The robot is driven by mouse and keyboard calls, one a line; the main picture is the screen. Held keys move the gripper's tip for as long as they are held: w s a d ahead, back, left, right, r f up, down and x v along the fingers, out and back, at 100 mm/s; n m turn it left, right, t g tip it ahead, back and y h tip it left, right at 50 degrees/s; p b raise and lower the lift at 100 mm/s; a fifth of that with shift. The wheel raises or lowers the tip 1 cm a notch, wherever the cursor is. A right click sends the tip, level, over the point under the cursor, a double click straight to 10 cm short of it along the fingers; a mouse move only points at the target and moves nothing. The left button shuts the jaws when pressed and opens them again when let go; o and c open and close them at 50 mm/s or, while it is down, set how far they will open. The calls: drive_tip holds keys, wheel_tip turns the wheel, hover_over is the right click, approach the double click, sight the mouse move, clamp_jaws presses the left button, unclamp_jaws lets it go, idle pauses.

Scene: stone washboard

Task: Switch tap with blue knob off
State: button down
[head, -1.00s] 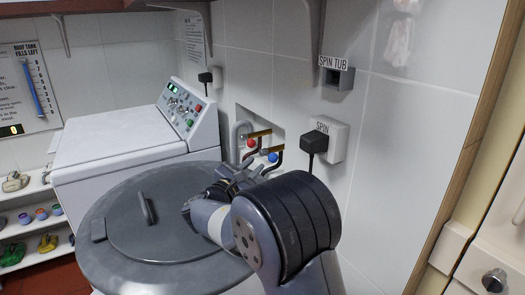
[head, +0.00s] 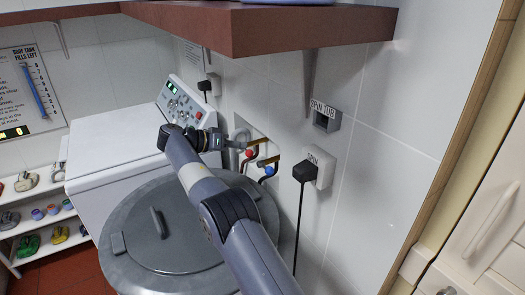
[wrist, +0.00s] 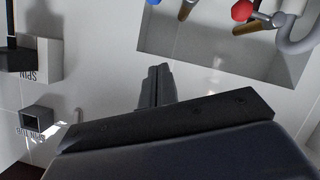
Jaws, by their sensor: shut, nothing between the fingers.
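The tap with the blue knob (head: 269,170) sits in a wall recess behind the grey tub, with a dark hose running down from it. Only the lower edge of the blue knob (wrist: 153,2) shows at the top of the wrist view. The tap with the red knob (head: 250,153) is just left of it in the head view; its knob (wrist: 242,11) also shows in the wrist view. My gripper (head: 238,144) is near the recess, left of the knobs. In the wrist view my gripper (wrist: 158,70) is shut and empty, visibly apart from the blue knob.
A grey lidded tub (head: 135,238) stands below my arm. A white washing machine (head: 115,145) is to its left. A black plug (head: 303,172) with a hanging cord and a spin tub box (head: 327,118) are to the right. A brown shelf (head: 270,28) overhangs above.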

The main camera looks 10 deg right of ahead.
drive_tip(key=m, duration=0.2)
drive_tip(key=p, duration=0.1)
hover_over(269, 171)
drive_tip(key=w+a, duration=0.2)
drive_tip(key=w, duration=0.1)
wheel_tip(269, 171, down, 5)
drive_tip(key=shift+s+f+y+p, duration=0.2)
drive_tip(key=shift+s+f+p, duration=0.1)
drive_tip(key=shift+f, duration=0.4)
drive_tip(key=shift+s+f+y+p, duration=0.15)
drive_tip(key=shift+s+f+y, duration=0.1)
drive_tip(key=shift+f, duration=0.4)
